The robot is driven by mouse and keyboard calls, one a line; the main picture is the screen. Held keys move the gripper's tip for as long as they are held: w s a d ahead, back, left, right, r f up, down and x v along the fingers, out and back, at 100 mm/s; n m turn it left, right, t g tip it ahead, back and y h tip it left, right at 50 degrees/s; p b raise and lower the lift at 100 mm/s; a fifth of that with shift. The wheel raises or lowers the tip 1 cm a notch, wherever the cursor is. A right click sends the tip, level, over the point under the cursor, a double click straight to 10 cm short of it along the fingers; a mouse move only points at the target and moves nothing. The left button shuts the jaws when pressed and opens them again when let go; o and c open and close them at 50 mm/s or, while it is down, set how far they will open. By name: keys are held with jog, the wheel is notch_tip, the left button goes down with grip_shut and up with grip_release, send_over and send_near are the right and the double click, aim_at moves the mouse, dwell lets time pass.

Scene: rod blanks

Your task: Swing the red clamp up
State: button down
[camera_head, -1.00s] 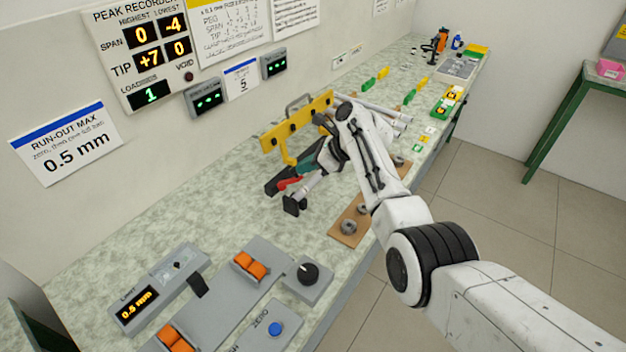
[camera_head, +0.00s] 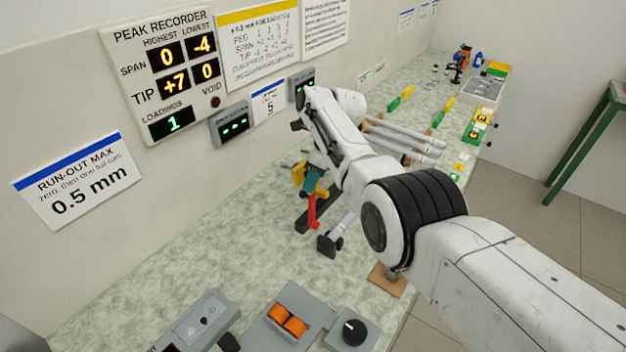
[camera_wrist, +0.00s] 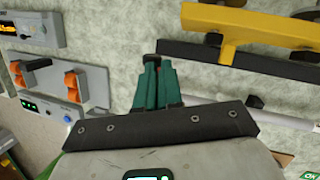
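The red clamp (camera_head: 312,211) shows as a red lever in the head view, standing roughly upright over a dark base (camera_head: 303,220) on the bench. My gripper (camera_head: 312,182) has teal fingers at the lever's upper end. In the wrist view the fingers (camera_wrist: 158,72) are close together, with a trace of red between their tips. They look shut on the clamp's end, though most of the lever is hidden there by the fingers. A grey rod (camera_head: 341,226) ends in a black support (camera_head: 329,244) just right of the clamp.
A yellow bar (camera_wrist: 235,25) on a dark base lies close beside my fingers in the wrist view. Grey rods (camera_head: 405,140) lie beyond my arm. A switch box (camera_head: 288,320) and a knob box (camera_head: 353,332) stand at the front. The bench left of the clamp is clear.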

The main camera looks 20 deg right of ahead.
jog(key=s+r, duration=0.1)
jog(key=s+d, duration=0.1)
jog(key=s, duration=0.1)
jog(key=shift+d+r, duration=0.1)
jog(key=shift+r, duration=0.3)
jog(key=shift+w+f+p, duration=0.25)
jog(key=shift+p, duration=0.2)
jog(key=shift+w+r+p, duration=0.1)
jog(key=shift+r+p, duration=0.25)
jog(key=shift+r, duration=0.05)
jog(key=shift+r, duration=0.2)
